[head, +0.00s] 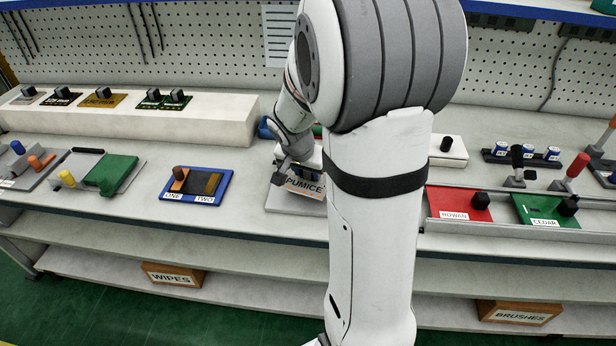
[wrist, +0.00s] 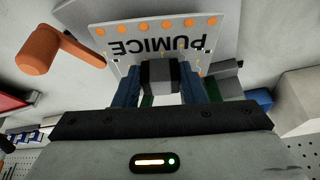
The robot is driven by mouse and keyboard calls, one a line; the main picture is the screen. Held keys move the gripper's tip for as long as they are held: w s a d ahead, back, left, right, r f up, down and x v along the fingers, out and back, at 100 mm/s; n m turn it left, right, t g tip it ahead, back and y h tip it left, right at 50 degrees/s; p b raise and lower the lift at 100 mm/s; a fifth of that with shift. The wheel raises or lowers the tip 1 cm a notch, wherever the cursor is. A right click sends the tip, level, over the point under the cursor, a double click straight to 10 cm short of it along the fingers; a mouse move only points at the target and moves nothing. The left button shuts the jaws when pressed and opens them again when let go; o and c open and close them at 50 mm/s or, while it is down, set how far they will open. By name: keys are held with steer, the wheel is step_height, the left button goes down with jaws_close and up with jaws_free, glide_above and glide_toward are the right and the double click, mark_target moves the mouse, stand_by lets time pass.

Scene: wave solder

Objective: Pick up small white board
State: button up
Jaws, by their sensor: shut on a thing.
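The small white board, marked PUMICE, shows in the head view (head: 303,187) just left of my arm. It also shows upside down in the wrist view (wrist: 125,32), with a row of orange dots along one edge. A dark block-shaped grip (wrist: 160,75) stands on the board between my fingers. My gripper (wrist: 162,85) is shut on this grip. In the head view my gripper (head: 290,163) is partly hidden by my own arm. I cannot tell whether the board is clear of the surface beneath it.
An orange handle (wrist: 55,50) reaches close to the board's left in the wrist view. A blue tray (head: 222,188) marked ONE and TWO lies left of the board. Red ROWAN (head: 460,203) and green CEDAR (head: 545,209) boards lie right of my arm.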

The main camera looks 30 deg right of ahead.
steer(key=s+a+b, duration=0.3)
steer(key=s+a, duration=0.9)
steer(key=a, duration=0.1)
steer(key=shift+a+r, duration=0.35)
steer(key=shift+r, duration=0.05)
